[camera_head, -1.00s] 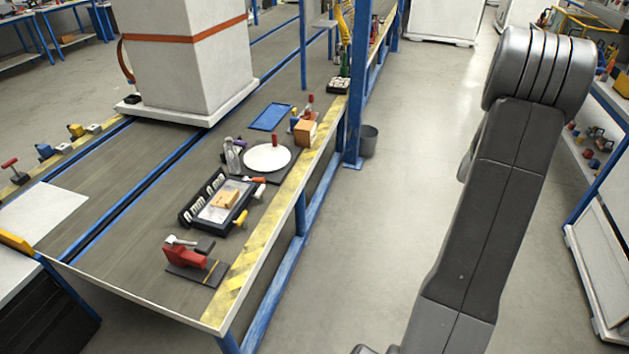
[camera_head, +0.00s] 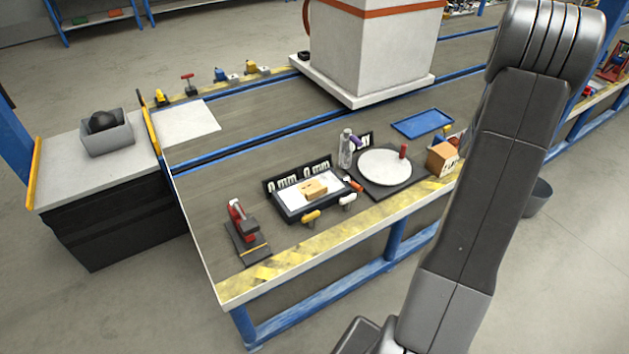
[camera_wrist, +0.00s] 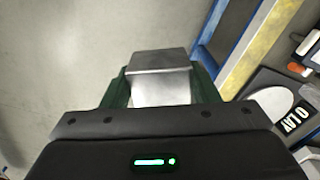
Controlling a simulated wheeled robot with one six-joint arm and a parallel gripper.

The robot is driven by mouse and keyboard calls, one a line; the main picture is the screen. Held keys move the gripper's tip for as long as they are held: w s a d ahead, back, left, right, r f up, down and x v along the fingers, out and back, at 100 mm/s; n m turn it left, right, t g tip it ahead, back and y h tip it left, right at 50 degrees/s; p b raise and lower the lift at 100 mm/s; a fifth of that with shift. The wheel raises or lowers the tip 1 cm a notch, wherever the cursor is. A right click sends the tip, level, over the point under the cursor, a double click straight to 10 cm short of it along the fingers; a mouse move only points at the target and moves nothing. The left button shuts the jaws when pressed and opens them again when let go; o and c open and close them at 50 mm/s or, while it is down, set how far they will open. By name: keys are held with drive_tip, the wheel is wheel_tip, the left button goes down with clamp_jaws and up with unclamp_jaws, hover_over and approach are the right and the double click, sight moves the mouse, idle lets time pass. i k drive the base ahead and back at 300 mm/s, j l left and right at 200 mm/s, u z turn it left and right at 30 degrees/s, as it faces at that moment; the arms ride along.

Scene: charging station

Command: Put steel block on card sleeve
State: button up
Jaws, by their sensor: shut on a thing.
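In the wrist view my gripper (camera_wrist: 160,84) is shut on a shiny grey steel block (camera_wrist: 160,66), held between its two dark green fingers. The block is over the floor, to the left of the bench edge in that view. In the head view my arm fills the right side, and neither the gripper nor the block shows. I cannot tell for sure which thing is the card sleeve; a small brown card-like box (camera_head: 441,159) stands at the right of the bench.
On the bench, a dark tray (camera_head: 283,208) holds a tan block (camera_head: 314,188). Beside it are a round white plate (camera_head: 385,167), a clear bottle (camera_head: 345,152), a red clamp (camera_head: 238,213) and a blue tray (camera_head: 422,123). A large white cabinet (camera_head: 370,50) stands behind.

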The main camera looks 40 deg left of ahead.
sight(309, 186)
drive_tip(key=i+u, duration=0.1)
drive_tip(key=u, duration=0.3)
drive_tip(key=i+l+u, duration=0.1)
drive_tip(key=u, duration=0.65)
drive_tip(key=i+l+u, duration=0.15)
drive_tip(key=u, duration=0.25)
drive_tip(key=i+u, duration=0.15)
drive_tip(key=u, duration=0.25)
drive_tip(key=i+l+u, duration=0.15)
drive_tip(key=u, duration=0.25)
drive_tip(key=i+l+u, duration=0.1)
drive_tip(key=u, duration=0.35)
drive_tip(key=i+l+u, duration=0.1)
drive_tip(key=u, duration=0.3)
drive_tip(key=l, duration=0.1)
